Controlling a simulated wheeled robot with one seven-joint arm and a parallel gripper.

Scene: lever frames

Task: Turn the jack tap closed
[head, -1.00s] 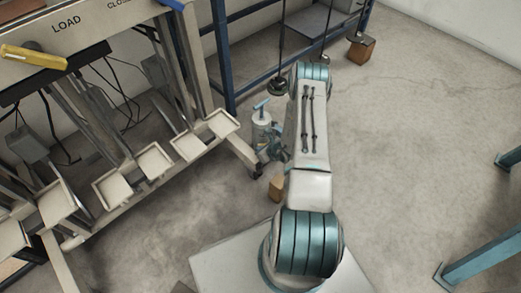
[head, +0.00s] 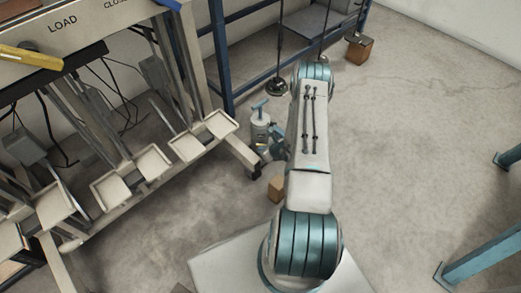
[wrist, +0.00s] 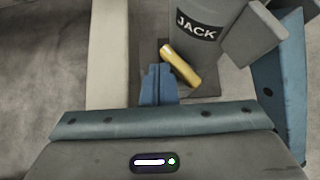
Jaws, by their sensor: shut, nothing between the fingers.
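The jack (head: 261,130) is a pale upright cylinder with a blue T-shaped handle on top, standing on the floor beside the frame's foot in the head view. In the wrist view the jack's grey body (wrist: 222,14) carries a dark JACK label. Its tap has a yellow lever (wrist: 181,65), slanting from upper left to lower right at the body's foot. My gripper (wrist: 158,84) is shut and empty, its blue fingertips just left of the yellow lever; I cannot tell whether they touch it. In the head view my arm and the clutter hide the tap.
A pale steel frame with several tray-like pedals (head: 154,161) stands left of the jack. A pale beam (wrist: 106,50) runs just left of my fingers. A small wooden block (head: 276,188) lies near my base. A blue rack (head: 265,77) stands behind.

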